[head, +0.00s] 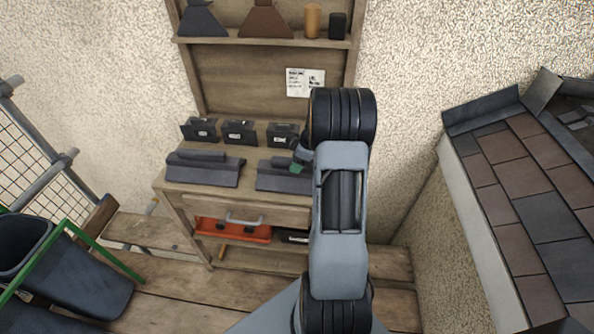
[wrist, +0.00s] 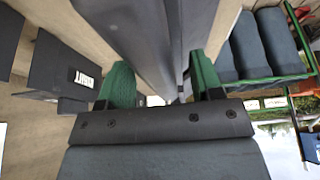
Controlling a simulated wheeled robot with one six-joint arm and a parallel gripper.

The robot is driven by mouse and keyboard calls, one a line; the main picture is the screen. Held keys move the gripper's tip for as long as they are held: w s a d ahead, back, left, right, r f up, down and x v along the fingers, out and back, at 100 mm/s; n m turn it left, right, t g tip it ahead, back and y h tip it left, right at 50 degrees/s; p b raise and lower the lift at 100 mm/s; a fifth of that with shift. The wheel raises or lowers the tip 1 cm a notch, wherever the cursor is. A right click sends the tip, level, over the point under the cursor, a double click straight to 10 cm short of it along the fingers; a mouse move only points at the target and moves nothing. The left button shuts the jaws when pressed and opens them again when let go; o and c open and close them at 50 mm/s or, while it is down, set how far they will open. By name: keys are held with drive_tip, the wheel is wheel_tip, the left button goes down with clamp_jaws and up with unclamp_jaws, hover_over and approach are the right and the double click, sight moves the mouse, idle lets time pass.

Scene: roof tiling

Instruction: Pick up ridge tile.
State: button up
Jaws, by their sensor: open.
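Two dark grey ridge tiles lie on the front of the wooden workbench. The left ridge tile (head: 205,172) is fully visible and clear of my gripper. The right ridge tile (head: 279,181) is partly hidden behind my arm. My gripper (head: 300,162) is at this right tile, and my arm hides most of it in the head view. In the wrist view, my gripper (wrist: 160,84) is open, with a green pad on each side. The right tile's long ridge (wrist: 135,30) runs up between the pads. I cannot tell whether the pads touch it.
Several dark labelled boxes (head: 239,132) stand behind the tiles. A red toolbox (head: 233,231) is below the bench top. Upper shelf (head: 260,42) holds other pieces. A tiled roof (head: 515,190) is at right; a dark bucket (head: 75,275) and green frame are at left.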

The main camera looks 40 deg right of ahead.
drive_tip(key=shift+c, duration=0.2)
clamp_jaws()
idle(0.4)
idle(0.8)
drive_tip(key=shift+r, duration=0.1)
